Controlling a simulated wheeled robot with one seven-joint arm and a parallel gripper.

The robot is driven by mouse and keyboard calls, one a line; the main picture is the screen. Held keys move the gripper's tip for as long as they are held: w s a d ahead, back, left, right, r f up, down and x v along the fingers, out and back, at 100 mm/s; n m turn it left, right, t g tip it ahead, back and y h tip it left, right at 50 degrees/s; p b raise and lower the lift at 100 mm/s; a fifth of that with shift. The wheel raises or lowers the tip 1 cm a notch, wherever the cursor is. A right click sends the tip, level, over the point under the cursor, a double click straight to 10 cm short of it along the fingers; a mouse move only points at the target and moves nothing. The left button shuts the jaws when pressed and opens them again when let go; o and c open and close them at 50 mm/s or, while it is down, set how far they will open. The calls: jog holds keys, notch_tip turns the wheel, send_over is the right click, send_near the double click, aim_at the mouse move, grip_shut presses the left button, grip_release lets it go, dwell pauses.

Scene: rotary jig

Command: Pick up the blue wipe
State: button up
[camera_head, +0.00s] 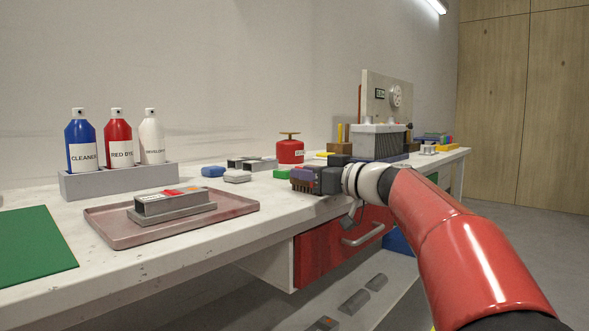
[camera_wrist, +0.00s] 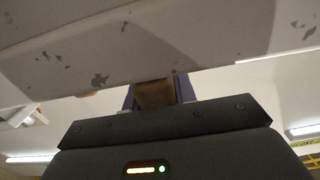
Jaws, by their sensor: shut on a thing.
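The blue wipe (camera_head: 213,171) is a small, rounded blue pad lying on the white workbench, left of my gripper and well apart from it. A similar pale grey wipe (camera_head: 237,176) lies beside it. My gripper (camera_head: 302,179) is at the bench's front edge, above the red drawer. It is shut on a small brown thing (camera_wrist: 155,94), seen between the fingers in the wrist view; what exactly it is, I cannot tell. The blue wipe does not show in the wrist view.
A pinkish tray (camera_head: 100,222) with a grey jig lies left of the wipes. Spray bottles (camera_head: 119,140) stand in a grey rack behind it. A red can (camera_head: 290,153) and a green block (camera_head: 282,174) are near my gripper. The red drawer (camera_head: 325,250) is below.

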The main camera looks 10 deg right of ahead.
jog(key=shift+x, duration=1.95)
jog(key=shift+f+b, duration=0.2)
jog(key=shift+b, duration=0.1)
jog(key=o, duration=1)
jog(key=shift+r, duration=0.1)
jog(key=shift+r+p, duration=0.15)
jog(key=shift+p, duration=0.45)
